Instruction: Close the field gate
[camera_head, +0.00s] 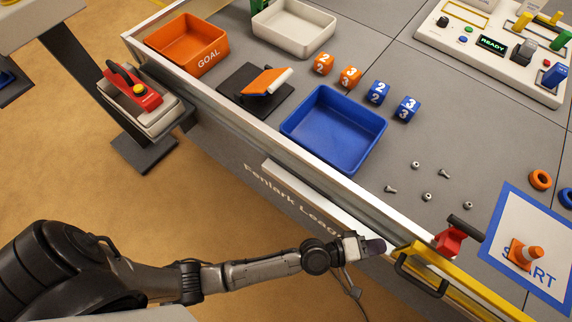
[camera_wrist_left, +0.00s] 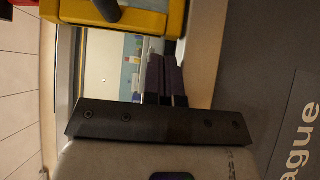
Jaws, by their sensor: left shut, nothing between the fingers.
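The field gate (camera_head: 470,290) is a yellow bar with a black handle (camera_head: 422,279), at the lower right of the head view along the table's front edge. A red latch (camera_head: 452,240) with a black lever sits beside its left end. I cannot tell how far the gate stands open. My left gripper (camera_head: 378,246) is shut and empty, just left of the gate's left end and apart from the handle. In the left wrist view the yellow gate (camera_wrist_left: 145,21) shows at the top, beyond the shut dark fingers (camera_wrist_left: 165,76). My right gripper is out of view.
The pale field rail (camera_head: 262,147) runs along the table edge. A red-levered device (camera_head: 135,95) stands outside the rail.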

